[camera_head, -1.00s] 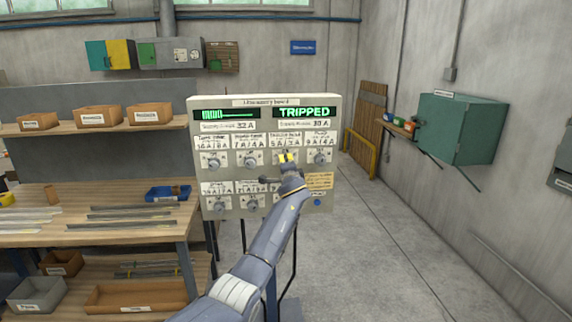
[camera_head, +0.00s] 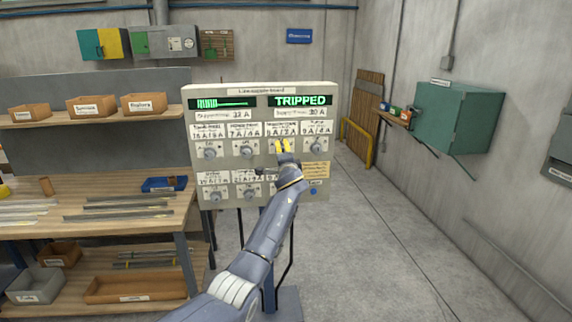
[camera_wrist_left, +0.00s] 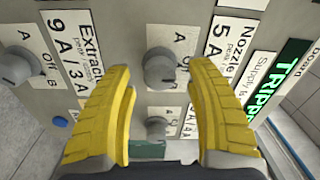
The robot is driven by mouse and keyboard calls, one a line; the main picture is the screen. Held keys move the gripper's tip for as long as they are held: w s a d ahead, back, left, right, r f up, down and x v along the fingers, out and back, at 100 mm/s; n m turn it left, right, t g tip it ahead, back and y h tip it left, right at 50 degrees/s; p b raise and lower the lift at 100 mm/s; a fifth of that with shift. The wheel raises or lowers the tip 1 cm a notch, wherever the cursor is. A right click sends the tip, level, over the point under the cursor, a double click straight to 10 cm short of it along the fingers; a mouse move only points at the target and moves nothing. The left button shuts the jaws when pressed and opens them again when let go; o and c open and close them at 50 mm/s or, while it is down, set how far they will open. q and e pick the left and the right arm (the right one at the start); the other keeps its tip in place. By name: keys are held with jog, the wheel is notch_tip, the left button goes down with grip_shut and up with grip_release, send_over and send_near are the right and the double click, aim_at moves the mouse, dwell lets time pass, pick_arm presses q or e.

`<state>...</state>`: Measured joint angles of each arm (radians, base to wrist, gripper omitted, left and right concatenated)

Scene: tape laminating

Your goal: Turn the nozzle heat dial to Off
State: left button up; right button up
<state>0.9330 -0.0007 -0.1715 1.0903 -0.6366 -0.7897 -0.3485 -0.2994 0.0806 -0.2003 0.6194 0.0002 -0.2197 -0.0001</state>
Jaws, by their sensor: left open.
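The supply board (camera_head: 322,140) is a pale upright panel with two rows of round dials and a green "TRIPPED" display (camera_head: 300,101). The nozzle heat dial (camera_wrist_left: 160,68) is a grey knob below the "Nozzle" 5 A label (camera_wrist_left: 228,48) in the left wrist view. Its exact setting is hard to read. In the left wrist view the open fingers (camera_wrist_left: 160,72) appear on either side of the knob; contact cannot be told. My right gripper is not seen.
The Extract dial (camera_wrist_left: 15,66) is in the row below, with a blue button (camera_head: 313,191) at lower right. A workbench (camera_head: 110,222) with metal strips stands left. Open floor (camera_head: 400,230) lies right.

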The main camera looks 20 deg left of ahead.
pick_arm(q)
jog(key=v, duration=1)
jog(key=shift+s+d+f, duration=0.1)
